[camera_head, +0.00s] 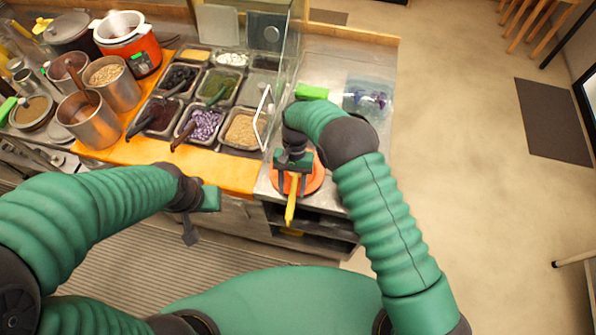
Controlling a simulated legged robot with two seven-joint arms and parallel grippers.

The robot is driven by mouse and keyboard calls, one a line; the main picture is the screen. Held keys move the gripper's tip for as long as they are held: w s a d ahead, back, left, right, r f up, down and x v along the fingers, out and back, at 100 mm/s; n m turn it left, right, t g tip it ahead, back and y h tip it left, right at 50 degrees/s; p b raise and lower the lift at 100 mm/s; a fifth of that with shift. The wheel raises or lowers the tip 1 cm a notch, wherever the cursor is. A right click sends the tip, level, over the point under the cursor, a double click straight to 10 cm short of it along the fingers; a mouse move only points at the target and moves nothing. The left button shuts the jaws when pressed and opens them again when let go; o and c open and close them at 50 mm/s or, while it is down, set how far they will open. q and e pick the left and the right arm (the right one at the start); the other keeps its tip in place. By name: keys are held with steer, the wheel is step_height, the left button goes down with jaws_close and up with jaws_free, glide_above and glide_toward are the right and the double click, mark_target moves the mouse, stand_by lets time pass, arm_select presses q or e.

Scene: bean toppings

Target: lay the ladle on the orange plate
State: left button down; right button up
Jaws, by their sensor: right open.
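The orange plate (316,181) lies on the metal counter at its front edge, partly covered by my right gripper. My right gripper (292,190) points down over the plate and is open. A yellow handle (290,212), which looks like the ladle's, runs between its fingers and sticks out past the plate's near edge. The ladle's other end is hidden under the gripper, so I cannot tell how fully it rests on the plate. My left gripper (191,228) hangs in front of the orange counter edge, away from the plate; its finger opening is unclear.
Topping trays (200,125) with several fillings stand left of a glass screen (284,75). Metal pots (90,122) and an orange cooker (143,53) are at the left. A green block (312,92) and a clear blue-tinted container (367,97) lie behind the plate. Floor is free at right.

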steer(key=b+v, duration=0.3)
steer(key=v, duration=1.3)
steer(key=shift+w+r, duration=0.15)
steer(key=shift+r, duration=0.2)
steer(key=shift+a, duration=0.1)
steer(key=s+d+t+b, duration=0.2)
steer(key=s+d+t, duration=0.25)
steer(key=d, duration=0.75)
steer(key=s+d+f+n+t, duration=0.1)
steer(key=s+d+f, duration=0.1)
steer(key=s, duration=0.5)
steer(key=s+d+f+n+t+h, duration=0.1)
steer(key=s+d+t, duration=0.1)
steer(key=s+d, duration=0.2)
steer(key=s, duration=0.3)
steer(key=shift+s+d+f+b, duration=0.15)
steer(key=shift+s+f+b, duration=0.1)
steer(key=shift+f+b, duration=0.15)
